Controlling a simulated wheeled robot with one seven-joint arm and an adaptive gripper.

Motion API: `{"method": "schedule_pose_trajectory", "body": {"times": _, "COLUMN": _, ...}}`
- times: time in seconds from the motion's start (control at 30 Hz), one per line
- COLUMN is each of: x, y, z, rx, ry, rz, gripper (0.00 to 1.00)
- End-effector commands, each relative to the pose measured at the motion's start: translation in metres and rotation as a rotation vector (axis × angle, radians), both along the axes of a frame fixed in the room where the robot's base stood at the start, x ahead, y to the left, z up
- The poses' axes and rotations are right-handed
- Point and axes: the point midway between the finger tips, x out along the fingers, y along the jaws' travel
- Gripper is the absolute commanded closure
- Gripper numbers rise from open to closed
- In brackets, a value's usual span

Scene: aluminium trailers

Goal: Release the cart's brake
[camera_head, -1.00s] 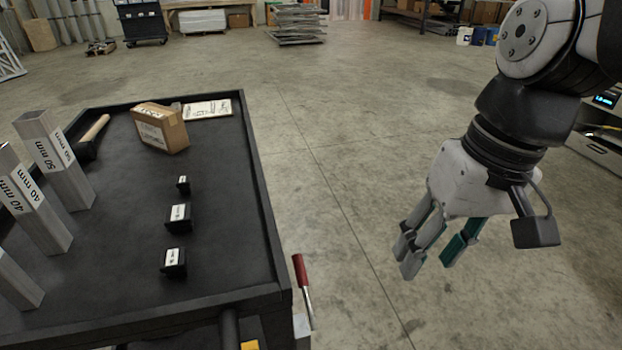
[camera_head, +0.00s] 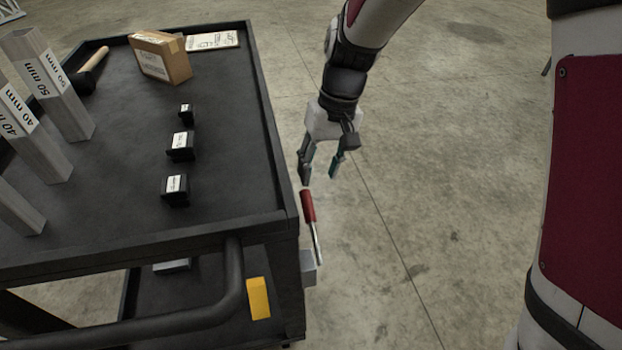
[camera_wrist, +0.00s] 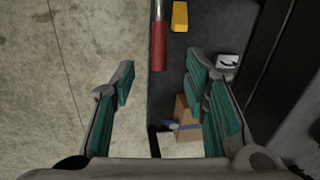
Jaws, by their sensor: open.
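The black cart (camera_head: 225,228) stands at the left in the head view. Its brake lever, with a red grip (camera_head: 308,206) on a metal rod, sticks up beside the cart's front right corner from a grey bracket (camera_head: 308,268). My gripper (camera_head: 319,177) is open and empty, pointing down just beyond and slightly above the red grip. In the wrist view the red grip (camera_wrist: 159,46) lies ahead, between the lines of the open fingers (camera_wrist: 158,88), and does not appear to be touched.
On the cart top are a cardboard box (camera_head: 160,57), several labelled metal tubes (camera_head: 47,85), small black blocks (camera_head: 180,147) and a hammer (camera_head: 92,62). A yellow block (camera_head: 258,298) is beside the black handle (camera_head: 232,290). The floor right of the cart is clear.

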Motion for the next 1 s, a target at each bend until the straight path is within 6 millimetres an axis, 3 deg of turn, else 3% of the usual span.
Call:
{"method": "schedule_pose_trajectory", "body": {"times": 0.6, "x": -0.008, "y": 0.017, "z": -0.108, "rx": -0.002, "ry": 0.004, "rz": -0.001, "gripper": 0.59}}
{"method": "schedule_pose_trajectory", "body": {"times": 0.8, "x": -0.009, "y": 0.021, "z": -0.127, "rx": -0.001, "ry": 0.002, "rz": -0.002, "gripper": 0.59}}
{"method": "schedule_pose_trajectory", "body": {"times": 1.0, "x": -0.009, "y": 0.022, "z": -0.131, "rx": 0.000, "ry": 0.001, "rz": -0.001, "gripper": 0.59}}
